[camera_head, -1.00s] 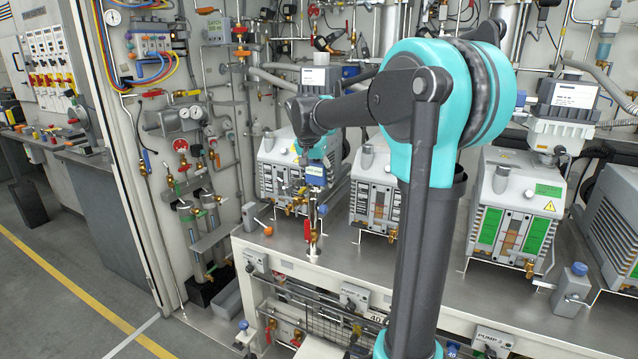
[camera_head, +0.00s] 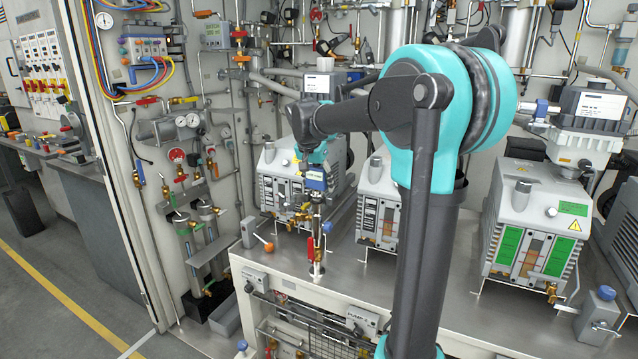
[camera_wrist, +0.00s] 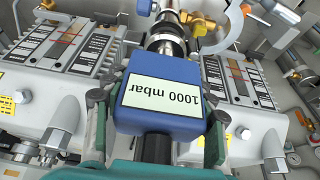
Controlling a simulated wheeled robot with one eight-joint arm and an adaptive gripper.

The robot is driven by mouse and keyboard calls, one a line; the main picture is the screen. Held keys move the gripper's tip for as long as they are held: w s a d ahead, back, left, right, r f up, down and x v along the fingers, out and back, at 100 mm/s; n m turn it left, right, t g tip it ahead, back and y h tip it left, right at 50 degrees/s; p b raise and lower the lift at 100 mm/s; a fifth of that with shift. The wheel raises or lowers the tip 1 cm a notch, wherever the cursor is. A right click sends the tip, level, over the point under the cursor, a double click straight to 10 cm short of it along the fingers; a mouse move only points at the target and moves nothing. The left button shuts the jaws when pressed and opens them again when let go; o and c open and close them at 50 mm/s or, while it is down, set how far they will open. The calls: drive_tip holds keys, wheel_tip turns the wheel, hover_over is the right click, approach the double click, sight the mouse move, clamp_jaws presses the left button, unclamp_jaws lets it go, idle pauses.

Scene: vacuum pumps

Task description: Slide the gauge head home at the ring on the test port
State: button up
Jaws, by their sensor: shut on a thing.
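The gauge head is a blue block (camera_wrist: 185,122) with a white label reading "1000 mbar", upside down in the wrist view. My gripper (camera_wrist: 157,135) is shut on its two sides with green pads. In the head view the blue gauge head (camera_head: 315,179) shows below my wrist, over the test port (camera_head: 316,255), an upright fitting with a red handle on the bench. In the wrist view a metal flanged stem (camera_wrist: 165,42) lies straight beyond the gauge head. I cannot tell whether the gauge head touches the ring, which I cannot pick out.
Vacuum pumps (camera_head: 530,215) stand along the bench (camera_head: 345,275), one close behind the gauge head. An orange-knobbed lever (camera_head: 266,244) is left of the port. A pale curved piece (camera_wrist: 232,28) shows at the upper right of the wrist view. Pipes fill the back wall.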

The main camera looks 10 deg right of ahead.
drive_tip(key=shift+f, duration=0.2)
drive_tip(key=shift+f, duration=0.35)
drive_tip(key=shift+f, duration=0.25)
idle(0.5)
drive_tip(key=o, duration=1.5)
drive_tip(key=v, duration=1.2)
drive_tip(key=shift+w, duration=0.1)
